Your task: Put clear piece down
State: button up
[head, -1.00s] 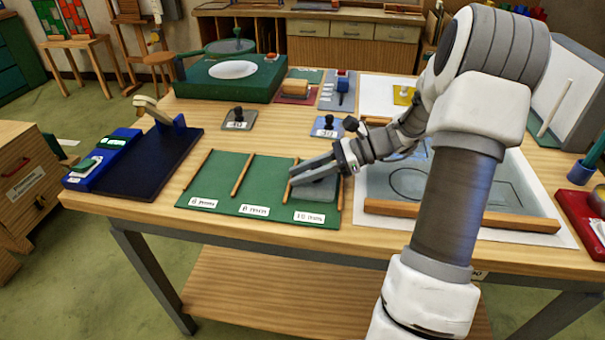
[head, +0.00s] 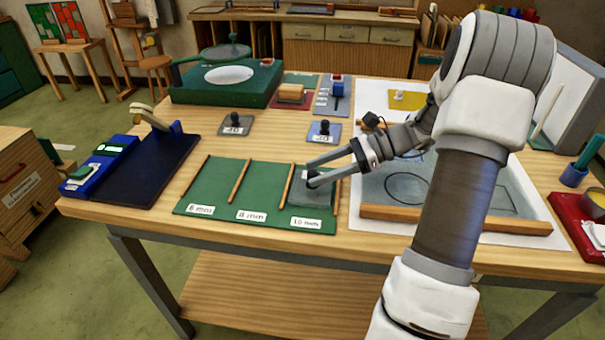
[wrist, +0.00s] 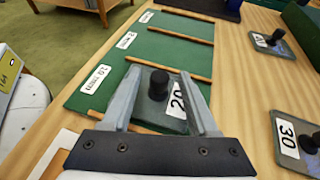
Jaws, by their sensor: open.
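The clear piece (head: 305,197), a grey glassy square with a black knob, lies flat on the green mat (head: 213,185) in its rightmost lane, marked 10 mm. In the wrist view the piece (wrist: 152,108) carries a label reading 20. My gripper (head: 308,174) is open, with its fingers at the knob. In the wrist view the two fingers of my gripper (wrist: 165,85) stand on either side of the knob, with gaps showing. The fingers hide part of the piece.
Two similar knobbed pieces stand behind the mat, one grey (head: 236,125) and one blue-edged (head: 324,131). A dark blue tray (head: 147,170) lies at left. A white sheet with a grey panel (head: 460,195) and wooden bars lies at right. Bare table separates them.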

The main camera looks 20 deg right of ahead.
aim_at(316, 197)
jog(key=p+v, duration=0.1)
jog(key=v, duration=0.6)
jog(key=shift+f, duration=0.1)
jog(key=shift+a, duration=0.1)
jog(key=s+a+r+n+g+h+p, duration=0.2)
jog(key=s+a+r+n+h, duration=0.15)
jog(key=a+r+n, duration=0.35)
jog(key=s+a+r+n+g+h+p, duration=0.2)
jog(key=a+r+n+h+p, duration=0.15)
jog(key=a, duration=0.55)
jog(key=s+a+r+n+t+h+p, duration=0.3)
jog(key=s+r+n, duration=0.4)
jog(key=s+n, duration=0.4)
jog(key=shift+a+r+t+h, duration=0.35)
jog(key=shift+a+t+h, duration=0.15)
jog(key=shift+t+h, duration=0.7)
jog(key=shift+w, duration=0.1)
jog(key=shift+c, duration=0.2)
